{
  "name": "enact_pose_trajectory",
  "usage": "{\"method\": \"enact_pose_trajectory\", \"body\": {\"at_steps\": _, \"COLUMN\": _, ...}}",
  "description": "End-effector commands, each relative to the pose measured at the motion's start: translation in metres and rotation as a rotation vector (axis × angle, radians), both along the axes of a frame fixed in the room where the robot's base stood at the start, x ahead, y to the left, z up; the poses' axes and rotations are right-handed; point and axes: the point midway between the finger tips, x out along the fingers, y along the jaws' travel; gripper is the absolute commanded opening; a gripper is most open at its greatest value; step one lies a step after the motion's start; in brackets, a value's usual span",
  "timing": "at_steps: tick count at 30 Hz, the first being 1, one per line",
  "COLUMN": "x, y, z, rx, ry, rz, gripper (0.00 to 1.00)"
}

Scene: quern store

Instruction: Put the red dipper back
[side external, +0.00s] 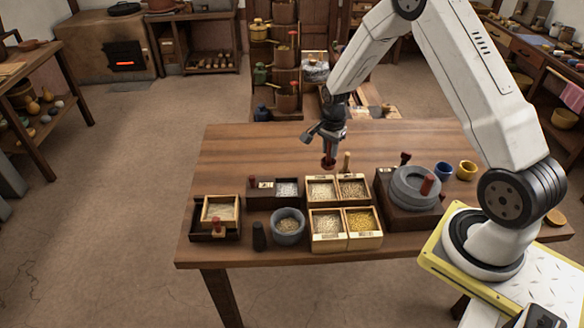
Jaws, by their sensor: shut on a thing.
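My gripper (330,143) points down above the back of the wooden table's row of boxes. It is shut on the red dipper (328,162), whose red part shows just below the fingers. The dipper hangs above the light wooden grain boxes (329,178), apparently clear of them; its exact height is hard to tell. To the left, a dark box (262,202) holds white contents and a small red-topped piece (252,182). Another red-topped piece (217,225) stands at the front of the dark left tray (199,236).
A grey stone quern (413,190) with a red handle stands right of the boxes. A grey bowl (288,226) and a dark cylinder (259,237) stand in front. Blue (443,171) and yellow (467,170) cups are at right. The table's back left (250,150) is clear.

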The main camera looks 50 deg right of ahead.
Motion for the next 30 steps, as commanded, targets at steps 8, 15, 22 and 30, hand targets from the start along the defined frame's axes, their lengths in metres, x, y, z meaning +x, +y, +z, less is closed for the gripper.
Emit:
{"method": "enact_pose_trajectory", "body": {"at_steps": 8, "x": 0.023, "y": -0.007, "z": -0.031, "rx": 0.001, "ry": 0.002, "rz": 0.001, "gripper": 0.0}}
{"method": "enact_pose_trajectory", "body": {"at_steps": 15, "x": 0.039, "y": -0.012, "z": -0.049, "rx": 0.0, "ry": 0.001, "rz": 0.0, "gripper": 0.0}}
{"method": "enact_pose_trajectory", "body": {"at_steps": 22, "x": 0.043, "y": -0.013, "z": -0.053, "rx": 0.0, "ry": 0.0, "rz": 0.0, "gripper": 0.0}}
{"method": "enact_pose_trajectory", "body": {"at_steps": 30, "x": 0.047, "y": -0.014, "z": -0.06, "rx": 0.001, "ry": 0.001, "rz": 0.0, "gripper": 0.0}}
